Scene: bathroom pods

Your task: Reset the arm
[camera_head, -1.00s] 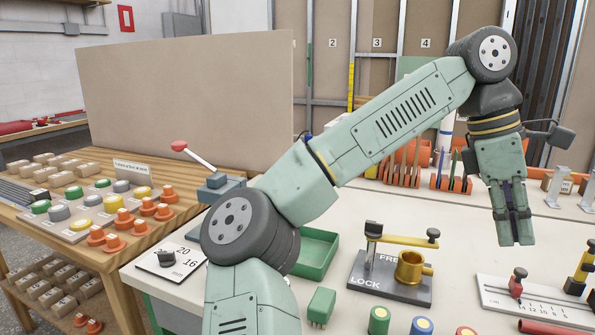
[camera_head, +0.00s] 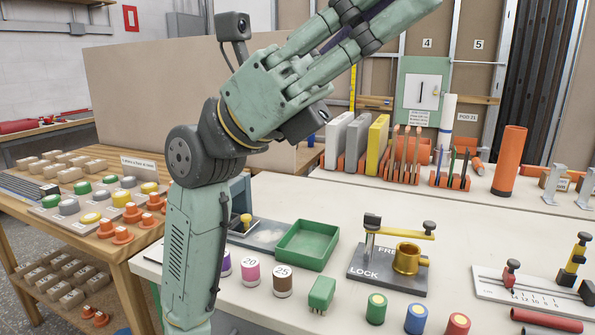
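My arm is the pale green and grey one. It rises at the left of the head view and bends to the right near the top. My gripper (camera_head: 378,22) is high at the top edge, with its fingers pointing up and to the right. Part of its fingers is cut off by the frame, so its opening cannot be judged. No object shows in it. It is well above the white table (camera_head: 330,205) and appears apart from everything on it.
A green tray (camera_head: 307,245), a lock fixture with a brass cup (camera_head: 406,258) and several coloured cylinders stand on the white table. Orange racks (camera_head: 405,168) and an orange tube (camera_head: 509,162) stand behind. A tan panel (camera_head: 145,100) and a wooden table (camera_head: 105,258) are at left.

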